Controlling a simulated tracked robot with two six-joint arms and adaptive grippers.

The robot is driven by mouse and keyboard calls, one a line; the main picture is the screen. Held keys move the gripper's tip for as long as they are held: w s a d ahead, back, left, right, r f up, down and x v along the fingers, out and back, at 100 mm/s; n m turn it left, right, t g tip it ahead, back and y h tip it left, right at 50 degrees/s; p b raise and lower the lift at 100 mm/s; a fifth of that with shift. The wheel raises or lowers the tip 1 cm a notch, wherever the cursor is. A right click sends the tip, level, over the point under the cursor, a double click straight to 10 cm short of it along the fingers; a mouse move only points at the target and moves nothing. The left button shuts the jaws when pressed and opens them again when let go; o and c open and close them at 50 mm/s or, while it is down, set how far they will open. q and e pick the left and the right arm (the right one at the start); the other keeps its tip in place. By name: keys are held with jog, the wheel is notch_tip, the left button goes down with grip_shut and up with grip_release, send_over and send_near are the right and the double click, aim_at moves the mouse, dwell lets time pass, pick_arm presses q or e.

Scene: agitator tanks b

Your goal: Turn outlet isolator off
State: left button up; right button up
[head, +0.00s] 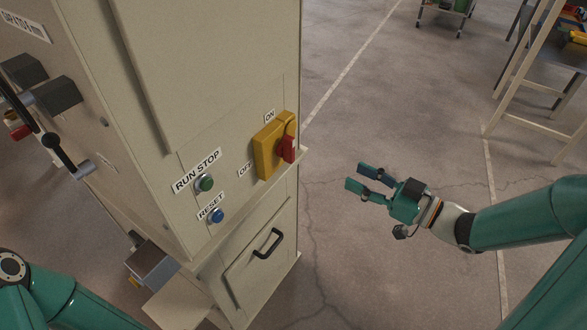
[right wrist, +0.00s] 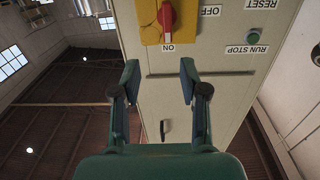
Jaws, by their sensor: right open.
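The outlet isolator is a yellow plate (head: 264,152) with a red handle (head: 288,149) on the beige cabinet. ON and OFF labels sit beside it. In the right wrist view, the yellow plate (right wrist: 148,30) and red handle (right wrist: 166,16) appear upside down at the top edge, partly cut off. The handle there points toward the ON label. My right gripper (head: 354,176) is open and empty, to the right of the isolator and apart from it. Its two spread fingers (right wrist: 159,68) show in the right wrist view. My left gripper is out of view.
A green RUN STOP button (head: 205,183) and a blue RESET button (head: 217,215) sit left of the isolator. A black door handle (head: 268,243) is below. A lever (head: 62,150) projects on the left face.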

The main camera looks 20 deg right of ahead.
aim_at(293, 150)
jog(key=shift+n+y, duration=0.3)
jog(key=shift+n, duration=0.1)
jog(key=x, duration=1.6)
jog(key=shift+s+a+r+b, duration=0.1)
jog(key=shift+s+a+b, duration=0.15)
jog(key=shift+a+b, duration=0.15)
grip_shut()
jog(key=shift+a, duration=0.1)
